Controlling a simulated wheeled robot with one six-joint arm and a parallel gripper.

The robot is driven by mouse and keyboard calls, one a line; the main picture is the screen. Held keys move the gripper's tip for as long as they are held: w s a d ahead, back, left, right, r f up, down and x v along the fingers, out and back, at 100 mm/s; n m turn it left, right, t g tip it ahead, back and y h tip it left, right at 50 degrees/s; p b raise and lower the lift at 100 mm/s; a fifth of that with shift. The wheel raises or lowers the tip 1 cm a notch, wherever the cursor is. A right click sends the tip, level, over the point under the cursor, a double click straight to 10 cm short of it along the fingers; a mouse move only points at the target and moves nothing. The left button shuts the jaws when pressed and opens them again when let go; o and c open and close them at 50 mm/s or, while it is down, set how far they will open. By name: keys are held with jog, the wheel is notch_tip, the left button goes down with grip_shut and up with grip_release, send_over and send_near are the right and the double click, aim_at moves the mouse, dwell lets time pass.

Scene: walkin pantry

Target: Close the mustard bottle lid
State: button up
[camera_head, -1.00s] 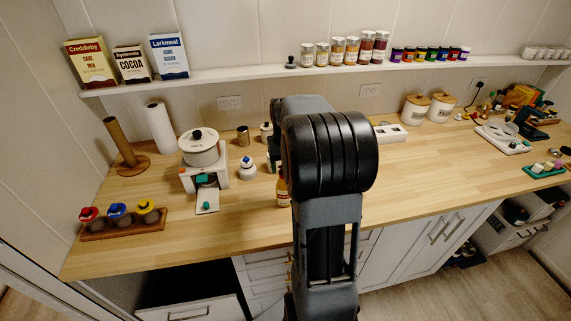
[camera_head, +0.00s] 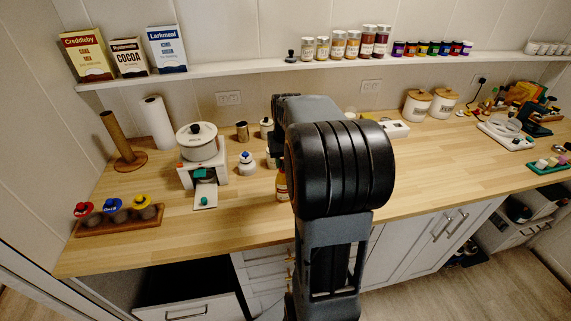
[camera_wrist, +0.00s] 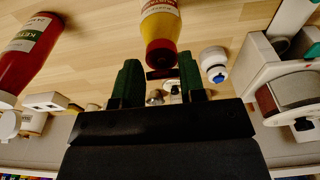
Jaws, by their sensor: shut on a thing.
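The mustard bottle (camera_wrist: 161,22) is yellow with a pale label and a red end; in the wrist view it is at the top middle, its dark red end towards my gripper. In the head view only a sliver of the bottle (camera_head: 282,184) shows beside my arm. My arm hides the gripper in the head view.
A red ketchup bottle (camera_wrist: 26,52) is at the left in the wrist view. A small white bottle with a blue cap (camera_wrist: 215,64) is close to the right finger. A white pot (camera_head: 198,143) on an appliance stands left of my arm. The front left counter (camera_head: 215,225) is clear.

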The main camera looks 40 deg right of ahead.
jog(key=t+b, duration=0.1)
jog(key=b, duration=0.1)
jog(key=f+t+h+b, duration=0.1)
jog(key=b, duration=0.2)
jog(key=s+t+b, duration=0.1)
jog(key=b, duration=0.2)
jog(key=shift+a+f+t+h, duration=0.25)
jog(key=shift+f+t+h, duration=0.05)
jog(key=shift+f+h, duration=0.1)
jog(key=o, duration=0.9)
jog(key=shift+r, duration=0.1)
jog(key=shift+o, duration=0.2)
jog(key=shift+r, duration=0.15)
jog(key=v, duration=1.3)
jog(key=shift+s+r, duration=0.2)
jog(key=shift+s, duration=0.05)
